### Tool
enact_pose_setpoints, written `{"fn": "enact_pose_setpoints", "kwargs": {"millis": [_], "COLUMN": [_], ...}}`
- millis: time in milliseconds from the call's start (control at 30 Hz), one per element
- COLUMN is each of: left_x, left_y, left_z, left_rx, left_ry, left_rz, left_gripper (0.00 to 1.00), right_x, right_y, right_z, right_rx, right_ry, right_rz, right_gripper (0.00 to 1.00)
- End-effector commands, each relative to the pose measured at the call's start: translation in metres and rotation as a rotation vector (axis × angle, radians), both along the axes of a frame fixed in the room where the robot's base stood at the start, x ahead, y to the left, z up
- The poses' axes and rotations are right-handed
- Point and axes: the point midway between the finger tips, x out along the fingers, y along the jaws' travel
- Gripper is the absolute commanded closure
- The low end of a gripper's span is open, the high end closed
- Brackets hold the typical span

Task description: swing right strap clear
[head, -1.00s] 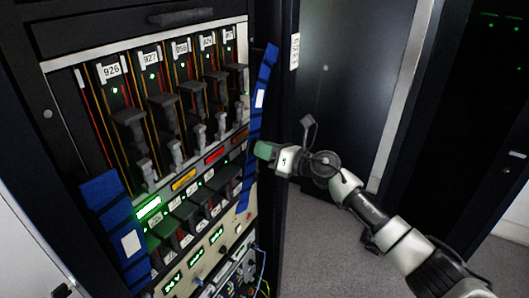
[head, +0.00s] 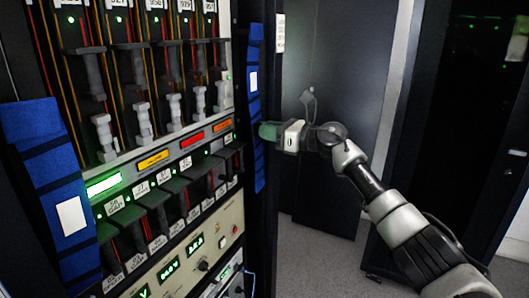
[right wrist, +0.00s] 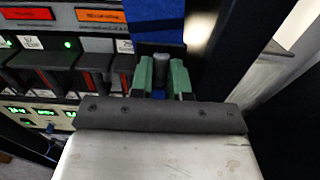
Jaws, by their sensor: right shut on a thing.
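The right strap (head: 256,112) is a long blue band with a white label, hanging nearly upright at the right edge of the rack front. It also shows in the right wrist view (right wrist: 155,32), at the top middle. My right gripper (head: 268,131) reaches it from the right, with green fingertips at the strap's edge. In the right wrist view my right gripper (right wrist: 161,78) is shut on a short grey post-like part at the strap, with blue visible behind it. The exact contact is partly hidden by the fingers. My left gripper is not in view.
The rack (head: 160,150) holds several black modules with grey levers, plus lit displays (head: 168,268). A second blue strap (head: 45,150) hangs at its left side. A dark cabinet door (head: 335,120) stands behind my right arm. Grey floor shows at the lower right.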

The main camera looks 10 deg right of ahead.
Motion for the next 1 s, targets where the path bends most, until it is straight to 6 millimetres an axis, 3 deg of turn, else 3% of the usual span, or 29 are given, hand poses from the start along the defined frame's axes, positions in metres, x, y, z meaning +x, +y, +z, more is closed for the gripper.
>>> {"fn": "enact_pose_setpoints", "kwargs": {"millis": [33,133,533,567,733,1000], "left_x": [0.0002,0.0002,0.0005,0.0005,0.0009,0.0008], "left_y": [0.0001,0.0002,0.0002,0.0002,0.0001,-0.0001], "left_z": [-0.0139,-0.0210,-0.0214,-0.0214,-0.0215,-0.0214], "left_rx": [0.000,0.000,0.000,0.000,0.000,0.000], "left_ry": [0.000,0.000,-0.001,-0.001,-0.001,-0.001], "left_rz": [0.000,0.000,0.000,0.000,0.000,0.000], "left_gripper": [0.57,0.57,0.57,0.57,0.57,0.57], "right_x": [0.0045,0.0096,0.0121,0.0120,0.0120,0.0124], "right_y": [-0.0031,-0.0070,-0.0093,-0.0092,-0.0092,-0.0102], "right_z": [-0.0047,-0.0024,0.0011,0.0011,0.0009,0.0018], "right_rx": [-0.007,-0.025,-0.037,-0.037,-0.038,-0.037], "right_ry": [-0.015,-0.041,-0.056,-0.056,-0.057,-0.058], "right_rz": [-0.002,0.000,0.002,0.002,0.002,-0.002], "right_gripper": [1.00,1.00,1.00,0.82,0.57,0.57]}}
